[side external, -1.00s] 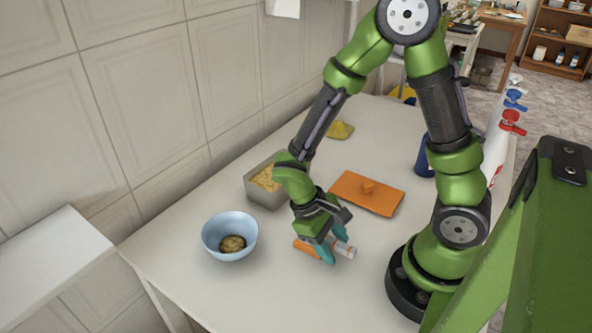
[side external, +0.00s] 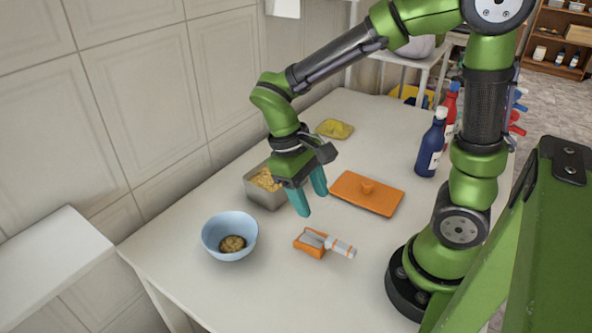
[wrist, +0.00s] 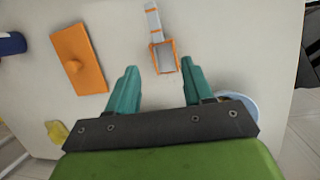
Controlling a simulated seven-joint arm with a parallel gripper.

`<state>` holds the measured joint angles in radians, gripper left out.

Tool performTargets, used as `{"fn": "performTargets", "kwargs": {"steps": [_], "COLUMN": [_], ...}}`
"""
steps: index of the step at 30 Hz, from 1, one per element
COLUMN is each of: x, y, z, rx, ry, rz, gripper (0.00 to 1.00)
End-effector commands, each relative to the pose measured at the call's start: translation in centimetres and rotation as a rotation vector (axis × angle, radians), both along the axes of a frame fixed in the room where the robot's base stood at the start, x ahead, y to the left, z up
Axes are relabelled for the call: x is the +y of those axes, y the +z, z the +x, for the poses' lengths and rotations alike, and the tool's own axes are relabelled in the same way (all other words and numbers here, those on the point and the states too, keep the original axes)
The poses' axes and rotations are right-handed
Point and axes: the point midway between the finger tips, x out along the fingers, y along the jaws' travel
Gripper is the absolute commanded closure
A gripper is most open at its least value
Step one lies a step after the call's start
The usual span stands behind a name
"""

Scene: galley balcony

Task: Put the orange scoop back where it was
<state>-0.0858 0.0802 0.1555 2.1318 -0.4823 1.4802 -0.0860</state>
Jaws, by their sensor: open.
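The orange scoop (side external: 311,243) lies on the white table, its white-and-orange banded handle (side external: 341,247) pointing right. In the wrist view the scoop (wrist: 163,57) lies beyond my fingertips, with its handle pointing away. My gripper (side external: 306,203) is open and empty, raised above the table behind the scoop and apart from it. Its teal fingers also show in the wrist view (wrist: 160,75). A metal container (side external: 268,198) with yellow contents stands behind my gripper and is partly covered by it. An orange lid with a knob (side external: 350,195) lies flat on the table to the right.
A blue bowl (side external: 213,244) with a brown lump inside stands left of the scoop. A yellow item (side external: 335,129) lies farther back. A blue bottle (side external: 431,148) and a red bottle (side external: 450,105) stand at the right. The table front is clear.

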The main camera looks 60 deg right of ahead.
Motion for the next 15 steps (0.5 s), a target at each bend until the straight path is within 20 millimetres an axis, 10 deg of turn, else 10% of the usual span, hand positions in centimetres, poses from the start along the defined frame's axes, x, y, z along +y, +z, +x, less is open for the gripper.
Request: {"fn": "performTargets", "kwargs": {"steps": [15], "x": [-1.7], "y": [9.7], "z": [-1.3], "rx": [-0.838], "ry": [-0.255], "rz": [0.310], "gripper": [0.49]}}
